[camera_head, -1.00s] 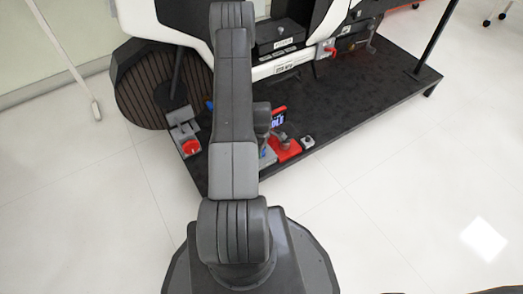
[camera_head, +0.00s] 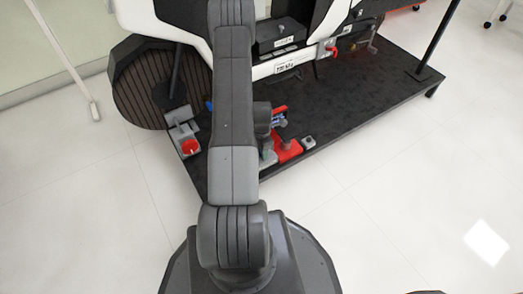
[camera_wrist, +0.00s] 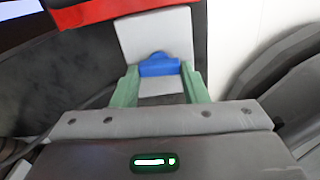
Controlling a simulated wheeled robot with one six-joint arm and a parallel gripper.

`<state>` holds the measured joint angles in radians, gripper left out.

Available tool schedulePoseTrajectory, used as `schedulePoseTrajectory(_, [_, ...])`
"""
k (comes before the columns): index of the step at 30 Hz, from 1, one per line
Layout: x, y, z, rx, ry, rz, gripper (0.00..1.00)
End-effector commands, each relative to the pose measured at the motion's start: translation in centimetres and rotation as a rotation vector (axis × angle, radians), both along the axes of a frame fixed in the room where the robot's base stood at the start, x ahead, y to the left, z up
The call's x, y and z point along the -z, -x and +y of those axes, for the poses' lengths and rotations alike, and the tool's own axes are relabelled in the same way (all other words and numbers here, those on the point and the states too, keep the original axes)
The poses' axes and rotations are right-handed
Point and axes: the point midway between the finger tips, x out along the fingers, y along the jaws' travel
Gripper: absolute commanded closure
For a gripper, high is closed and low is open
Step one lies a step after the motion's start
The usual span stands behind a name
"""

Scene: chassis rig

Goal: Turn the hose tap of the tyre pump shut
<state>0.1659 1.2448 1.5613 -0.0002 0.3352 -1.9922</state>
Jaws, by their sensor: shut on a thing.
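The tyre pump is a red unit (camera_head: 287,151) on the near edge of the black platform, just right of my arm. In the wrist view a red bar (camera_wrist: 110,12) crosses the top, with a pale grey block (camera_wrist: 155,35) below it. The blue hose tap (camera_wrist: 158,67) lies in front of that block. My gripper (camera_wrist: 160,82) has its green fingers on both sides of the blue tap and is shut on it. In the head view my arm hides the tap and most of the gripper.
A red button on a grey box (camera_head: 190,146) stands left of my arm on the platform (camera_head: 345,105). A white and black machine (camera_head: 290,40) stands behind. The floor at right is clear.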

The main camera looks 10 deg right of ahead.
Motion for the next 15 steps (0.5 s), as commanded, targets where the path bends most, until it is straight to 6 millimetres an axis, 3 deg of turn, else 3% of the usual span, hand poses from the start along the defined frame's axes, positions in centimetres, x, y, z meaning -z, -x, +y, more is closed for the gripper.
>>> schedulePoseTrajectory(15, [-0.07, 0.00, 0.02, -0.110, 0.000, -0.001, 0.83])
